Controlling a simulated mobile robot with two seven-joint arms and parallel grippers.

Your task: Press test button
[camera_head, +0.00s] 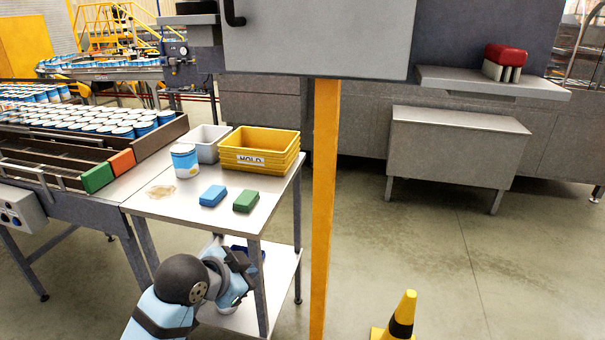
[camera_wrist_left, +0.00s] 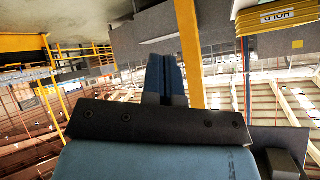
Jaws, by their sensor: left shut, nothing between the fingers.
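No button marked as test can be made out. A grey control box (camera_head: 20,212) with small round controls hangs at the left edge below the conveyor; their labels are too small to read. A grey cabinet (camera_head: 315,35) on a yellow post (camera_head: 325,190) fills the top middle; I see its plain side and a black handle. My left gripper (camera_head: 247,268) is low beside the steel table's front leg, below the tabletop. In the left wrist view its fingers (camera_wrist_left: 165,78) are together and empty. My right gripper is out of view.
The steel table (camera_head: 150,203) holds a yellow HOLD bin (camera_head: 262,142), a grey bin (camera_head: 207,152), a can (camera_head: 184,166), a blue block (camera_head: 213,195) and a green block (camera_head: 246,201). A yellow cone (camera_head: 404,305) stands right of the post. Floor right of it is clear.

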